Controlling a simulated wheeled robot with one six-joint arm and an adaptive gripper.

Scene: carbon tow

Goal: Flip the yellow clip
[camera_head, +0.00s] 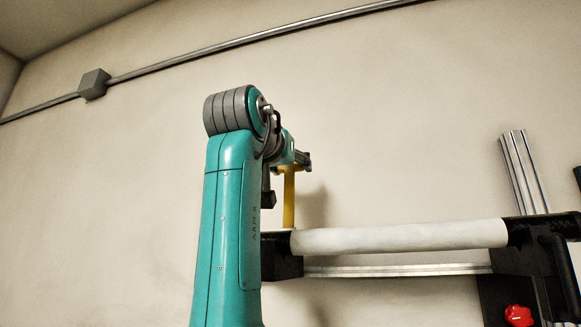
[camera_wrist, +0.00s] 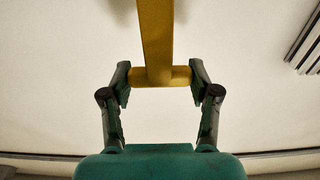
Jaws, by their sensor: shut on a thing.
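The yellow clip (camera_head: 289,200) stands upright at the left end of the white roll in the head view. Its lower end reaches the black holder beside the roll, and its top meets my gripper (camera_head: 298,160). In the wrist view the clip (camera_wrist: 156,40) runs down from the top edge to a crosswise yellow bar. My gripper (camera_wrist: 160,78) is shut on this bar, with one finger at each end. The clip's lower end is out of sight in the wrist view. My arm hides part of the area left of the clip in the head view.
The white roll (camera_head: 400,238) lies level between a black left holder (camera_head: 281,262) and a black right bracket (camera_head: 540,245). A metal rail (camera_head: 400,270) runs below it. A red knob (camera_head: 519,315) sits at lower right.

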